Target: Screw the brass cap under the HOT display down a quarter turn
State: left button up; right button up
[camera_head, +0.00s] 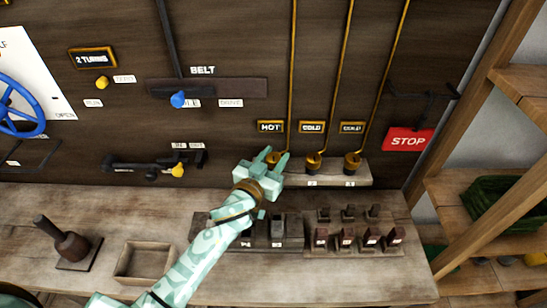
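The HOT display (270,126) is a small dark plate with a gold frame on the wooden panel. Below it, at the foot of a brass pipe, is the brass cap (273,158), partly hidden by my gripper. My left gripper (275,155), pale green, reaches up from below, with one finger on each side of this cap. The fingers stand apart with the cap between them; I cannot tell whether they press on it. Two like brass caps stand to the right under COLD plates, the middle cap (313,161) and the right cap (352,161). My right gripper is not in view.
A red STOP plate (408,140) is right of the caps. Dark blocks (347,238) stand in racks on the bench below. A yellow knob (178,171) and a blue knob (178,99) are left. An empty wooden tray (128,262) and a stamp-like tool (70,245) are at lower left.

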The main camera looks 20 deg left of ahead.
pick_arm(q)
jog(key=m+h+p, duration=0.2)
jog(key=shift+a+r+g+h, duration=0.1)
jog(key=shift+r+g+h, duration=0.1)
jog(key=shift+g+h, duration=0.15)
jog(key=m+g+h+p, duration=0.1)
jog(key=h, duration=0.1)
jog(key=shift+w+a+m+h+p, duration=0.1)
jog(key=shift+m+h+p, duration=0.25)
jog(key=shift+m, duration=0.05)
jog(key=shift+f+m+g+h, duration=0.1)
jog(key=shift+m+g+h, duration=0.3)
jog(key=shift+g+h, duration=0.1)
jog(key=shift+f+m+g+h, duration=0.1)
jog(key=shift+m+g+h, duration=0.15)
jog(key=shift+m+h, duration=0.2)
jog(key=shift+f+m+g+h+b, duration=0.1)
jog(key=shift+m+g+h+b, duration=0.35)
jog(key=shift+m+g+h, duration=0.6)
jog(key=shift+f+m+g+h+b, duration=0.1)
jog(key=shift+m+g+h+b, duration=0.6)
jog(key=shift+g+h+b, duration=0.35)
jog(key=shift+m+g+h+b, duration=0.6)
jog(key=shift+m+g, duration=0.2)
jog(key=shift+g, duration=0.2)
jog(key=shift+r, duration=0.2)
